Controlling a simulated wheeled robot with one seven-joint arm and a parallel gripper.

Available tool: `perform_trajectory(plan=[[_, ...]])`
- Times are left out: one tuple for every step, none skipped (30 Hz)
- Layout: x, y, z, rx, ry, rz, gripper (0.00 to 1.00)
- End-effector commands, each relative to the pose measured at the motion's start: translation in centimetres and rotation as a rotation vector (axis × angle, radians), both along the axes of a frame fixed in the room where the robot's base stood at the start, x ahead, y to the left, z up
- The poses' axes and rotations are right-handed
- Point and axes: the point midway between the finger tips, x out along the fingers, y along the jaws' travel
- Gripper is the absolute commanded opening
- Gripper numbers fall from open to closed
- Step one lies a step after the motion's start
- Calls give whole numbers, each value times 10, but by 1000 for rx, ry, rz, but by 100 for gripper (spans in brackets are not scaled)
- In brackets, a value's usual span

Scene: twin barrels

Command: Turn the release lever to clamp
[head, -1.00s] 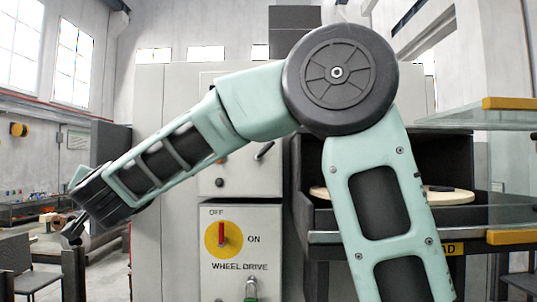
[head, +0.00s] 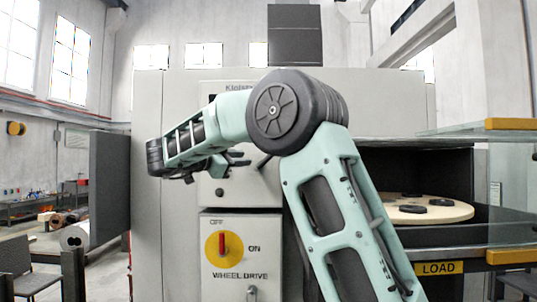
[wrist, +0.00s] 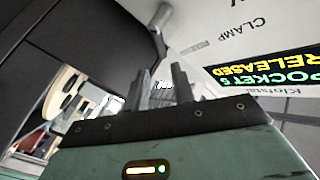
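The release lever (head: 263,161) is a short dark handle on the upper panel of the grey cabinet, partly hidden by my arm in the head view. My gripper (head: 240,158) is folded back toward the right, just left of the lever, with a small gap apparent between them. In the wrist view, two grey fingers of my gripper (wrist: 163,86) stand apart with nothing between them. A grey rod (wrist: 159,17), likely the lever, sticks out beyond them beside the printed word CLAMP (wrist: 231,38).
Below the lever is a yellow and red WHEEL DRIVE switch (head: 224,247). A round wooden board (head: 455,211) with dark pieces sits in the LOAD opening at right. A dark open door (head: 110,180) stands left of my wrist.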

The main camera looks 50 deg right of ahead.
Motion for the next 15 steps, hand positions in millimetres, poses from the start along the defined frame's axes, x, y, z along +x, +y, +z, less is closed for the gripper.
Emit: perform_trajectory(plan=[[-2, -12, 5, -1, 2, -4, 25], [-2, -18, 5, -1, 3, -4, 25], [-2, -26, 5, -1, 2, -3, 25], [-3, -33, 5, 0, 1, -3, 25], [-3, -39, 5, -1, 2, -3, 25], [-3, -47, 5, -2, 3, -2, 25], [-3, -53, 5, -2, 2, -3, 25], [-4, -60, 5, -1, 1, -3, 25], [-4, -68, 5, -1, 2, -2, 25], [-4, -73, 5, -2, 2, -3, 25], [-5, -79, 5, -1, 1, -2, 25], [-5, -85, 4, -1, 1, -2, 25], [-5, -90, 4, -1, 2, -1, 25], [-5, -95, 4, -1, 2, 0, 25], [-5, -100, 3, -2, 2, 0, 25]])
